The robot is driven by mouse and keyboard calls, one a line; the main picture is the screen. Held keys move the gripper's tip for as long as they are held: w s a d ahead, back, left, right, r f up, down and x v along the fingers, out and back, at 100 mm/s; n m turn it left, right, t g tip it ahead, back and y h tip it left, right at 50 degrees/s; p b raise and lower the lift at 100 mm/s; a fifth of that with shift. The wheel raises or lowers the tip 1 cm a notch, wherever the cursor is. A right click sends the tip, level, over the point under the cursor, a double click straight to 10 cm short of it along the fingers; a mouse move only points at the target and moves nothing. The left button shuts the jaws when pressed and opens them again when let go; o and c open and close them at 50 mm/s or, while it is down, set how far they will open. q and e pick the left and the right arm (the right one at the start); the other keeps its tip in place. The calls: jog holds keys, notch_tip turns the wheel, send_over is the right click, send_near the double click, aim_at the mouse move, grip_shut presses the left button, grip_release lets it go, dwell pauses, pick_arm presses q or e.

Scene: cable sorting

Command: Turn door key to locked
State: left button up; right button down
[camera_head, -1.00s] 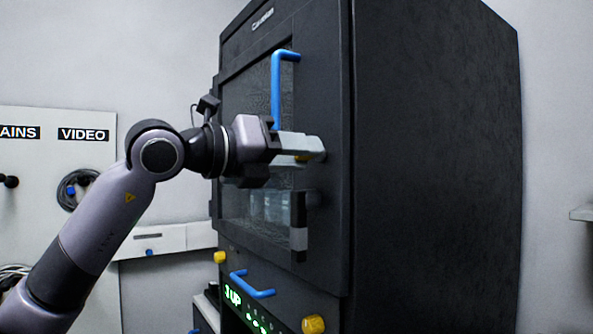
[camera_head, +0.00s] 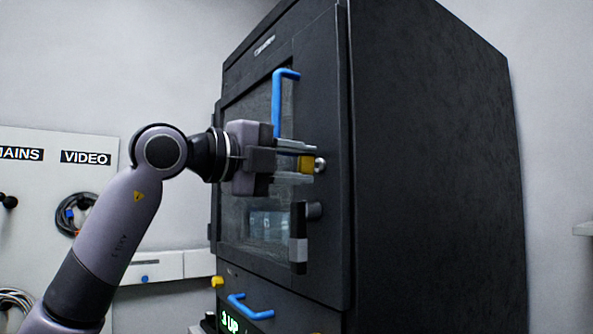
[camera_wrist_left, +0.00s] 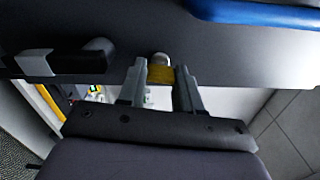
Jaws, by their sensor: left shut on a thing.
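A yellow key (camera_head: 306,163) sits in a round metal lock on the right side of the black cabinet door (camera_head: 318,100). My left gripper (camera_head: 298,160) reaches in from the left and is shut on the key, with one finger above it and one below in the head view. In the left wrist view the key (camera_wrist_left: 160,73) lies between the two fingertips (camera_wrist_left: 161,78), in front of the metal lock. Part of the key is hidden by the fingers. My right gripper is not in view.
A blue handle (camera_head: 279,102) is just above the gripper. A black and grey lever handle (camera_head: 299,245) hangs just below the lock. Another blue handle (camera_head: 250,308) is lower on the cabinet. A panel with cables (camera_head: 75,214) stands at the left.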

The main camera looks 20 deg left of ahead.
pick_arm(q)
jog(key=shift+n, duration=1)
jog(key=o, duration=1)
jog(key=shift+o, duration=0.2)
jog(key=shift+s+a+b, duration=0.4)
jog(key=shift+b, duration=0.05)
jog(key=b+v, duration=0.1)
jog(key=v, duration=0.5)
